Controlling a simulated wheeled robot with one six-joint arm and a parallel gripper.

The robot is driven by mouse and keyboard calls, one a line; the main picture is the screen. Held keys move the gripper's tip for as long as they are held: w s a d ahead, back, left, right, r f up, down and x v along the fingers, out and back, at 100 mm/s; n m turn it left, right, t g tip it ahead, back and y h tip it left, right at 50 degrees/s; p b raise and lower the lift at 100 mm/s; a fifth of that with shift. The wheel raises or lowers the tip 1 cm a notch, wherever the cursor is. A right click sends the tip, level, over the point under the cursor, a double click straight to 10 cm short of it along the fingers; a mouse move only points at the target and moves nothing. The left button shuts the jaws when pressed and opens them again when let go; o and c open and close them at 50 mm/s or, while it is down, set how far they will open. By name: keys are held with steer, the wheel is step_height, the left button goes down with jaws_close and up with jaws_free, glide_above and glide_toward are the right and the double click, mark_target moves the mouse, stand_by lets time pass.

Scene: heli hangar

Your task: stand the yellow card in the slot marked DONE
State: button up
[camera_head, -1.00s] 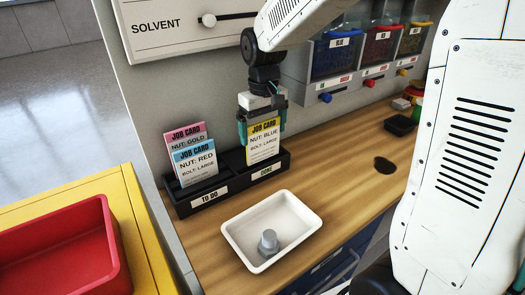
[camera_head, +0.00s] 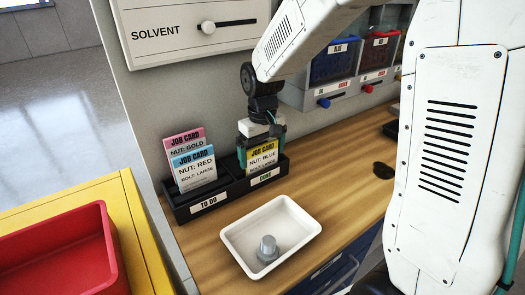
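The yellow job card (camera_head: 262,156), printed NUT: BLUE, stands upright in the right part of the black card holder (camera_head: 232,194), behind the DONE label (camera_head: 262,178). Its lower part is hidden by the holder's front wall. My gripper (camera_head: 261,150) is above the holder, with its teal fingers at the card's left and right edges, and appears shut on it. A blue card (camera_head: 193,167) marked NUT: RED and a pink card (camera_head: 185,139) marked NUT: GOLD stand in the left part, behind the TO DO label (camera_head: 209,202).
A white tray (camera_head: 240,246) holding a grey bolt (camera_head: 268,249) lies in front of the holder on the wooden bench (camera_head: 345,170). A red bin (camera_head: 55,255) on a yellow surface is at left. The SOLVENT panel (camera_head: 190,30) and blue and red bins (camera_head: 333,65) are behind.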

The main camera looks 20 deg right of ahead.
step_height(320, 180, up, 12)
steer(key=s+d+m+t, duration=0.1)
steer(key=s+d+m, duration=0.1)
steer(key=s, duration=2.5)
steer(key=shift+d+r, duration=0.2)
steer(key=shift+d, duration=0.4)
